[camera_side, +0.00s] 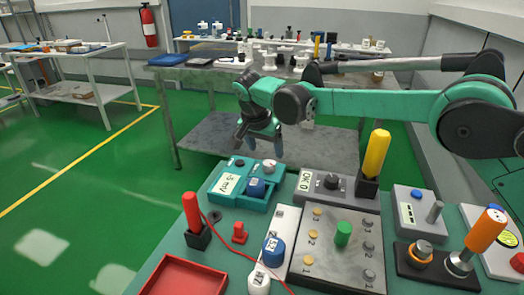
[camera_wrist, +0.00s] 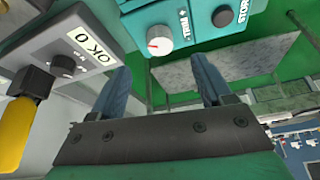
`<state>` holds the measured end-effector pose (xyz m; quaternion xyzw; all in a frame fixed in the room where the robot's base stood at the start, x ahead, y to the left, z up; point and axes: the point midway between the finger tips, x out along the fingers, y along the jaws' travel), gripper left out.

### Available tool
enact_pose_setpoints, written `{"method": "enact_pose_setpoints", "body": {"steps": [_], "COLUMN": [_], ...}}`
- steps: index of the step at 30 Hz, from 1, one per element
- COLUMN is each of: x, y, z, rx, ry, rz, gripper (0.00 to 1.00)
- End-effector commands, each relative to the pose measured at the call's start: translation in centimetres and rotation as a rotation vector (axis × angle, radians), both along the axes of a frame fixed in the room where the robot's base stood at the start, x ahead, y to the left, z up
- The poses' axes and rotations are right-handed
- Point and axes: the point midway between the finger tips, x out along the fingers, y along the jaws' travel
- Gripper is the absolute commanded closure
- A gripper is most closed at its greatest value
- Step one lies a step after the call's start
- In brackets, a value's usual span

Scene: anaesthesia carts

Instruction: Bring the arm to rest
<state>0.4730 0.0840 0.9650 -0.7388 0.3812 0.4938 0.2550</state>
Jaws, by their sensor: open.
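My gripper (camera_side: 260,138) hangs from my green and black arm above the far edge of the work table, behind the teal meter box (camera_side: 227,192). Its fingers point down in the side view. In the wrist view my gripper (camera_wrist: 165,85) shows two blue-grey fingers spread apart with nothing between them. The teal box (camera_wrist: 180,22) with its white knob lies past the fingertips in that view. I see no contact between the fingers and anything.
A grey box with a black knob (camera_side: 333,182) and a yellow-handled tool (camera_side: 376,153) stand right of the gripper. A grey panel with a green knob (camera_side: 343,233), a red tray (camera_side: 184,278) and an orange-handled tool (camera_side: 485,231) are nearer. A metal bench (camera_side: 190,75) stands behind.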

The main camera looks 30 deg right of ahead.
Motion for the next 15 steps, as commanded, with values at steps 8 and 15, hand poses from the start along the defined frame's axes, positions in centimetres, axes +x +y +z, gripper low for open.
{"method": "enact_pose_setpoints", "body": {"steps": [8,15], "x": [-3.0,-8.8], "y": [-2.6,-5.4], "z": [4.6,8.0], "rx": [0.033,0.043], "ry": [-0.002,-0.045], "rz": [0.198,0.465], "gripper": [0.28,0.28]}}
